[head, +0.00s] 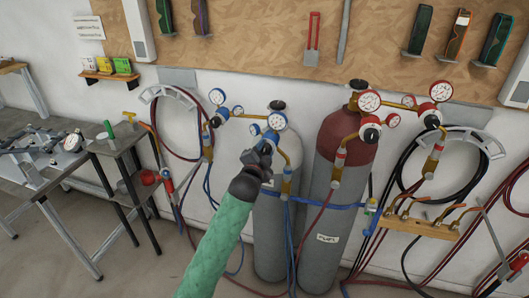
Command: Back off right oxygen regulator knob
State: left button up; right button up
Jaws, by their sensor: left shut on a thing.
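The right oxygen regulator (270,137) has blue-rimmed gauges and sits in front of the grey cylinder (268,225) with the pale top. My left gripper (265,150), on the green-sleeved arm from below, is at the lower front of this regulator. Its dark jaws are shut on the regulator's knob, which they mostly hide. Another blue-gauged oxygen regulator (216,116) is further left by the wall. My right gripper is not in view.
A red-topped cylinder (325,220) with red-gauged regulators stands close on the right. Hoses hang around both cylinders. A wooden torch rack (420,228) is at right. A metal table (118,148) and jig bench stand left.

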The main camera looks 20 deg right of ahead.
pick_arm(q)
jog(key=shift+f, duration=0.15)
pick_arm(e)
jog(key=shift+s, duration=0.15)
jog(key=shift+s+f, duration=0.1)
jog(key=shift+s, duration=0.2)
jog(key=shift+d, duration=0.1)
pick_arm(q)
jog(key=o, duration=1)
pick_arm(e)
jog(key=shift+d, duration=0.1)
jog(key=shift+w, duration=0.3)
